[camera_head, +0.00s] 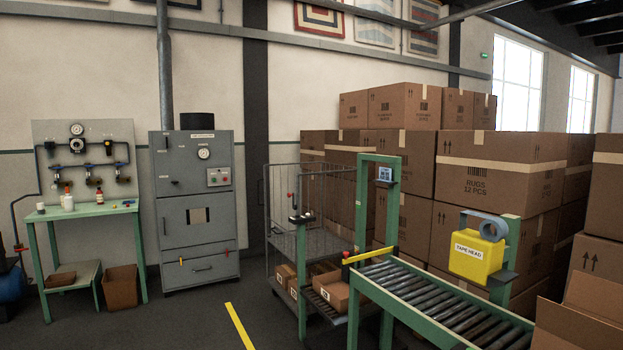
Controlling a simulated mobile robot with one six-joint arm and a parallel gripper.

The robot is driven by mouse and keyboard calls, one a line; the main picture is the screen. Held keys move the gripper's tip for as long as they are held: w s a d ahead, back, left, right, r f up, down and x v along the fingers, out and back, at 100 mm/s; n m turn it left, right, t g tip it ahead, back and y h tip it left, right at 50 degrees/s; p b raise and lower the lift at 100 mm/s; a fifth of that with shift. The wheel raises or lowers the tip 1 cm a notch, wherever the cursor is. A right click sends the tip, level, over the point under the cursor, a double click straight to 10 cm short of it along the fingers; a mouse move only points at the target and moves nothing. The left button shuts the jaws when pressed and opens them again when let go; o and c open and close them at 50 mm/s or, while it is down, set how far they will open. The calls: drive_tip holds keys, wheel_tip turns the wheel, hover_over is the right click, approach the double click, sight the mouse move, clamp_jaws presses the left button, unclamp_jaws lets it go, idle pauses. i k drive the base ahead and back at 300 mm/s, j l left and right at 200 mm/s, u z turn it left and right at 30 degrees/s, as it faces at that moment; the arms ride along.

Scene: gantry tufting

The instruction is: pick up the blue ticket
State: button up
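I cannot make out a blue ticket in the head view. My gripper is not in view. Several small items too small to identify lie on the green workbench (88,212) at the left, among them a white bottle (68,202) and a brown bottle (99,198). A small bluish display (385,174) sits on the green frame over the conveyor.
A grey cabinet machine (197,222) stands right of the bench. A wire cage (312,205) and a green roller conveyor (430,300) with a yellow tape head (476,256) fill the middle right. Stacked cartons (500,180) stand behind. Floor by the yellow line (240,326) is clear.

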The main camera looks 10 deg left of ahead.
sight(384, 174)
drive_tip(key=i+j+u, duration=0.35)
drive_tip(key=i, duration=0.8)
drive_tip(key=i+u, duration=0.4)
drive_tip(key=i, duration=0.7)
drive_tip(key=i+j, duration=0.1)
drive_tip(key=i, duration=0.6)
drive_tip(key=i+j+z, duration=0.15)
drive_tip(key=i, duration=0.55)
drive_tip(key=i+j, duration=0.1)
drive_tip(key=i, duration=0.55)
drive_tip(key=z, duration=0.05)
